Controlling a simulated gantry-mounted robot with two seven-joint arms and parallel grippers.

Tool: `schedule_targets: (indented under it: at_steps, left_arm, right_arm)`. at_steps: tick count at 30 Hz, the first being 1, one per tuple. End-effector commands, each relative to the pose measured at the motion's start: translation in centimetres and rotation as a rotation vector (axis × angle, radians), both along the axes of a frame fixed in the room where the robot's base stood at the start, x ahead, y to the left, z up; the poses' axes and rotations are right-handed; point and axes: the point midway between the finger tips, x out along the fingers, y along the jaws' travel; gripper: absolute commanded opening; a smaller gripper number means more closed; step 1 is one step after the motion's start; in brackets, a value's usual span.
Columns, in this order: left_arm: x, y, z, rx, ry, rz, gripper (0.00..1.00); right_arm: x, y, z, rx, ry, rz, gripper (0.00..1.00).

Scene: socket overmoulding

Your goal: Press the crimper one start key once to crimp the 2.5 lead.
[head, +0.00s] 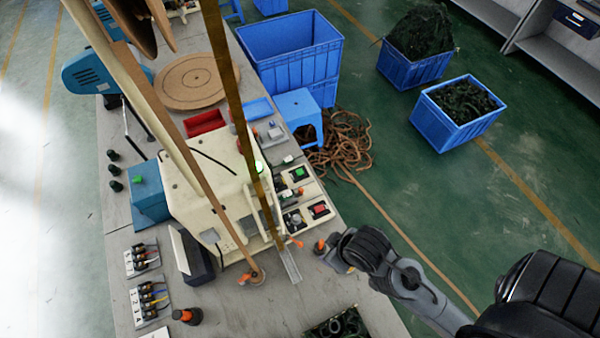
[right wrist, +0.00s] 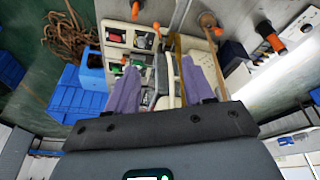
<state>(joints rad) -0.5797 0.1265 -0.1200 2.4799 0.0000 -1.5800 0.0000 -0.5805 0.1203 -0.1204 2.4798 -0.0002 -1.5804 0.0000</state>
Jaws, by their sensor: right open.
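The crimper (head: 205,205) is a beige machine in the middle of the bench. At its right side stand key boxes, one with a green key (head: 298,173) and one with a red key (head: 319,209). A green light (head: 259,166) glows on the machine's right edge. I cannot read which key belongs to crimper one. My right gripper (head: 343,262) is at the bench's right edge, below and right of the red key box, apart from the keys. In the right wrist view its two purple fingers (right wrist: 160,78) are spread and empty. I cannot pick out the 2.5 lead. My left gripper is out of view.
Orange-topped items (head: 319,246) stand near my right gripper. Terminal blocks with coloured wires (head: 150,300) lie at the bench's left front. A dark tray (head: 338,328) is at the front edge. A blue stool (head: 299,108) and blue crates (head: 290,50) stand beside the bench.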

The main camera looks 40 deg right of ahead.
Motion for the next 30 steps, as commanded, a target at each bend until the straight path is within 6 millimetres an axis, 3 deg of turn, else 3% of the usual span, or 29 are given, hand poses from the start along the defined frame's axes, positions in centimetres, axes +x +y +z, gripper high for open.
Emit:
schedule_targets:
  at_steps: [3, 13, 30]
  left_arm:
    - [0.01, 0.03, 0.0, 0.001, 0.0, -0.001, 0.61]
    - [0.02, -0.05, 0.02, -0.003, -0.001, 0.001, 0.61]
    - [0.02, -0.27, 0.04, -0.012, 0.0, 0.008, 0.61]
  right_arm:
    - [0.0, -0.01, 0.0, 0.0, 0.0, 0.0, 0.51]
    - [0.0, -0.01, 0.0, 0.0, 0.0, 0.0, 0.0]
    - [0.01, -0.02, 0.0, 0.0, 0.0, 0.0, 0.0]
